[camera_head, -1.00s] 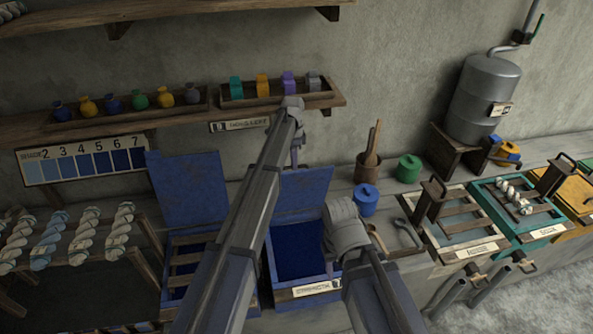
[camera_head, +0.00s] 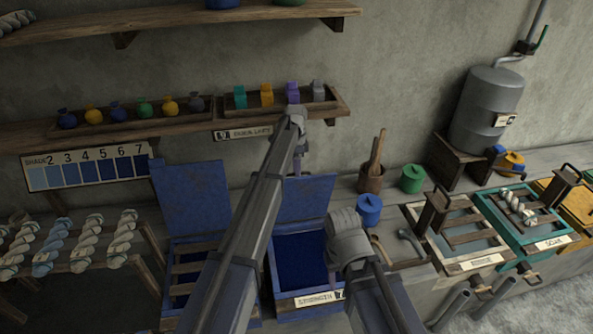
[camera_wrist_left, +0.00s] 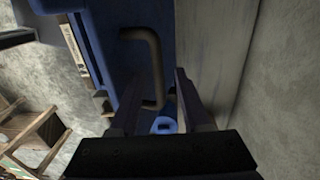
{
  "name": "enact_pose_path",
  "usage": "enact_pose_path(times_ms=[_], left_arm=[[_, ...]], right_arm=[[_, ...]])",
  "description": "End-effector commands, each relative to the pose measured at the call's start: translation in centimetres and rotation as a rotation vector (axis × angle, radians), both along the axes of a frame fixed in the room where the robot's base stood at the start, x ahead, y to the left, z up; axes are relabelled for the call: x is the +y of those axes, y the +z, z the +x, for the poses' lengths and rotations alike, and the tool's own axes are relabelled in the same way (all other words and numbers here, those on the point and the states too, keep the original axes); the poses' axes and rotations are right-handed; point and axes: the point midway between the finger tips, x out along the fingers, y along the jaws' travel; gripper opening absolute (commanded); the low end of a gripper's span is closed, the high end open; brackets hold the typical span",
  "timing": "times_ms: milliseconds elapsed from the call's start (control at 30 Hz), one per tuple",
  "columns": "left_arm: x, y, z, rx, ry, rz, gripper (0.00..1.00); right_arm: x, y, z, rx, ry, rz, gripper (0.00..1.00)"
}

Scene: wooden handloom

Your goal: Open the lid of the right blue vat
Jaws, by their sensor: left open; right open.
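The right blue vat (camera_head: 275,278) is at the lower middle of the head view, with dark blue liquid inside. Its blue lid (camera_head: 318,198) stands upright at the back, open. In the left wrist view, a dark bracket handle (camera_wrist_left: 155,50) stands off a blue panel (camera_wrist_left: 98,35). My left gripper (camera_wrist_left: 158,82) is open, its fingertips on either side of the handle's lower part. I cannot tell whether they touch it. In the head view my left arm (camera_head: 255,205) reaches across to behind the lid.
The left blue vat (camera_head: 166,265) also has its lid (camera_head: 192,203) raised. A blue pot (camera_head: 369,211), a green pot (camera_head: 412,179) and a wooden tool holder (camera_head: 371,178) stand on the bench to the right. A shelf (camera_head: 190,130) is above; a yarn rack (camera_head: 150,240) is left.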

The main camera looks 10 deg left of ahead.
Motion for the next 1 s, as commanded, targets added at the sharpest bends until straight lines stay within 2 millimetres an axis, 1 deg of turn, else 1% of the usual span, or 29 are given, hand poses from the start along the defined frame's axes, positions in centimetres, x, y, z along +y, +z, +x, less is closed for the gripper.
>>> enact_pose_path(times_ms=[167,367,467,800,900,1000], left_arm=[[0.0,0.2,0.0,0.001,0.000,0.000,0.47],[0.0,1.3,0.0,0.001,0.000,0.000,0.47],[0.0,2.3,0.1,0.001,0.000,0.000,0.47],[0.1,6.8,0.3,0.000,0.000,0.000,0.47],[0.1,7.6,0.4,-0.001,0.000,0.000,0.47],[0.1,8.0,0.4,-0.001,0.000,0.000,0.47]], right_arm=[[0.0,0.2,0.0,0.000,0.000,0.000,0.50],[0.0,1.3,0.0,0.000,-0.002,0.000,0.50],[0.0,2.4,0.0,0.000,-0.004,0.001,0.50],[0.0,6.8,0.0,-0.001,-0.011,0.002,0.50],[0.0,7.6,0.0,0.001,-0.010,0.001,0.50],[0.0,8.0,0.0,0.001,-0.010,0.001,0.50]])
